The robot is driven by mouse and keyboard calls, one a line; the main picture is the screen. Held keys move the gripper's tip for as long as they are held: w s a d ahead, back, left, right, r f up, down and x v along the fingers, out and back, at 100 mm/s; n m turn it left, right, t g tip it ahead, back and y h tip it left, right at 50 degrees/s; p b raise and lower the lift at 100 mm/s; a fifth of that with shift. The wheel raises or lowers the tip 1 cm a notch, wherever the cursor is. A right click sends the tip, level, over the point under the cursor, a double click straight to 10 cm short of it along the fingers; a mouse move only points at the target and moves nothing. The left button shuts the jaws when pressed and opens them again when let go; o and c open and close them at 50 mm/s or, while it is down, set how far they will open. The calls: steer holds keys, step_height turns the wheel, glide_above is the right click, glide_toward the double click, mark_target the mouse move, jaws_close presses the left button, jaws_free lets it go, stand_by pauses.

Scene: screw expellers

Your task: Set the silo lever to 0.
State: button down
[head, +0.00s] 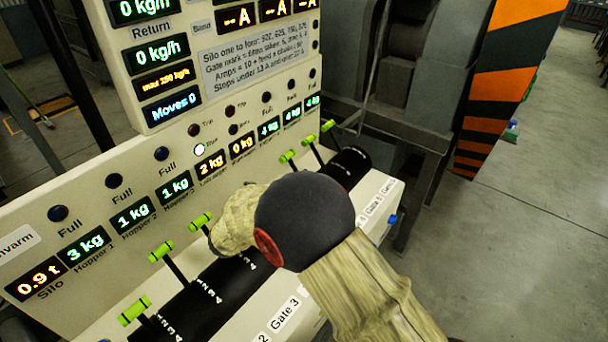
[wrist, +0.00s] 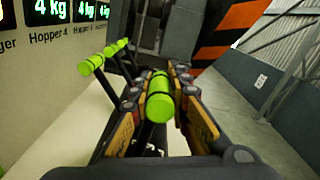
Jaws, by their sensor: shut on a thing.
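In the wrist view, my gripper (wrist: 168,75) is shut on the bright green cross handle (wrist: 160,98) of a lever, with one finger on each side. In the head view, my own arm hides the gripper and this lever, and the held lever's label does not show, so I cannot tell whether it is the silo lever. The control panel (head: 50,218) has a Silo display (head: 38,280) at its lower left reading 0.9 t. Green-handled levers stand in a row below the displays, including front ones (head: 134,310), (head: 161,251) and (head: 200,222).
Three more green levers (head: 308,139) stand beyond my arm and also show left of my gripper in the wrist view (wrist: 92,65). Gate labels line the console's front edge (head: 285,313). A black-and-orange striped post (head: 508,85) stands behind.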

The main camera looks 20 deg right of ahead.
steer(key=shift+w+a+n+p, duration=0.45)
steer(key=shift+w+p, duration=0.15)
steer(key=shift+p, duration=0.1)
steer(key=shift+w+a+n+p, duration=0.4)
steer(key=shift+w+n+p, duration=0.05)
steer(key=shift+w+p, duration=0.2)
steer(key=shift+s, duration=0.1)
steer(key=c, duration=1.7)
jaws_free()
steer(key=shift+o, duration=0.2)
steer(key=v, duration=1.2)
